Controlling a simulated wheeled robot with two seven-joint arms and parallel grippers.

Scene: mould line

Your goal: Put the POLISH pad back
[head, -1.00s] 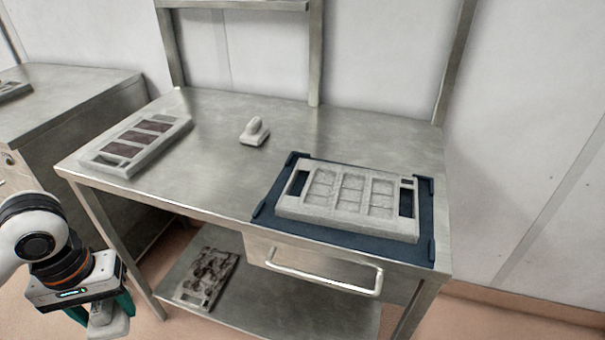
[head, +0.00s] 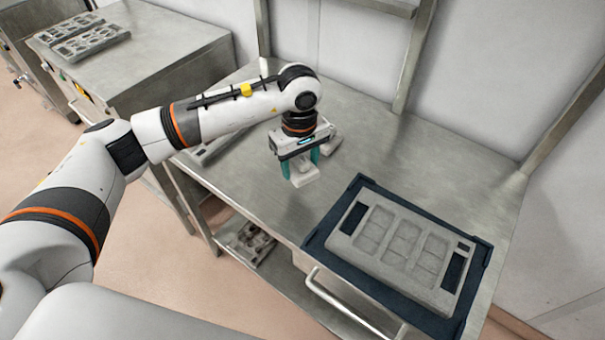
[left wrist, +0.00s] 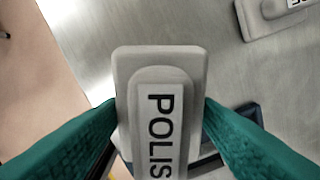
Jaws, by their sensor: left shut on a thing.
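My left gripper (head: 301,168) is shut on the POLISH pad (head: 303,180), a pale grey block with a wider base. In the left wrist view the pad (left wrist: 150,60) sits between the green fingers, its label partly cut off by the frame. The pad is over the left-middle part of the steel table (head: 385,150); I cannot tell whether it touches the top. A second grey pad (head: 331,142) stands just behind my gripper, partly hidden. In the left wrist view this pad (left wrist: 262,24) is at top right, its label mostly cut off. My right gripper is not in view.
A grey mould (head: 400,245) lies on a dark blue tray (head: 318,232) at the table's right front. Another mould (head: 208,152) at the left is mostly behind my arm. A mould (head: 250,243) lies on the lower shelf. A side bench (head: 165,60) stands at left.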

